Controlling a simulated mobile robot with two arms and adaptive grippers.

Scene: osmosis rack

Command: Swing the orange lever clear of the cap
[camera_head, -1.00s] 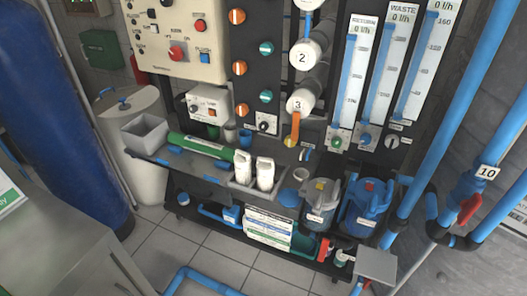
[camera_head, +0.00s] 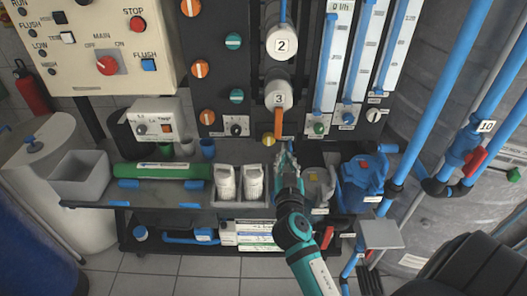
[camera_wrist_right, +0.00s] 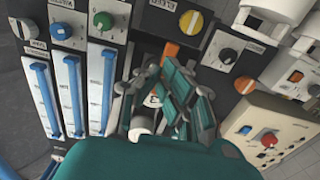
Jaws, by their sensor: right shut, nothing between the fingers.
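The orange lever (camera_head: 279,122) hangs straight down in front of the white cap marked 3 (camera_head: 278,95), over its lower edge. My right gripper (camera_head: 287,150) is shut and empty, its tips just below the lever's lower end. I cannot tell whether they touch. In the right wrist view, my teal fingers (camera_wrist_right: 180,78) hide most of the cap, and a small piece of the orange lever (camera_wrist_right: 169,49) shows beyond them. My left gripper is not in view.
A white cap marked 2 (camera_head: 282,43) sits above. A yellow knob (camera_head: 268,140) lies just left of the lever. Two white bottles (camera_head: 225,183), a grey pump (camera_head: 319,185) and a blue pump (camera_head: 363,177) stand on the shelf below. Blue pipes (camera_head: 440,95) run at right.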

